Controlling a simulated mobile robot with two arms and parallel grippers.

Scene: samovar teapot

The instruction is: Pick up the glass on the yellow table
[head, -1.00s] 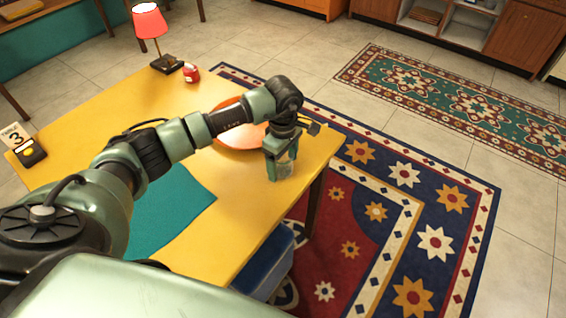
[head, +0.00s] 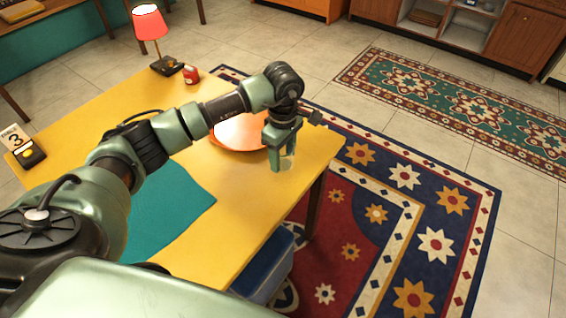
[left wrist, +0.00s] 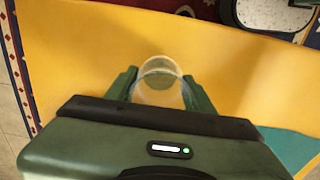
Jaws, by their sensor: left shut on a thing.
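The glass is clear and see-through. In the left wrist view the glass (left wrist: 158,88) sits between the two green fingers of my left gripper (left wrist: 161,90), which is shut on it. In the head view my left gripper (head: 282,158) points down over the right end of the yellow table (head: 230,205), with the glass (head: 288,163) faintly visible at its fingers. The glass is too faint to tell clearly whether its base touches the table. My right gripper is not in view.
An orange plate (head: 238,133) lies behind my left gripper. A teal cloth (head: 170,215) lies on the table. A red lamp (head: 150,24), a small red jar (head: 191,75) and a number sign (head: 15,138) stand along the far and left edges. A blue seat (head: 268,262) is below the near edge.

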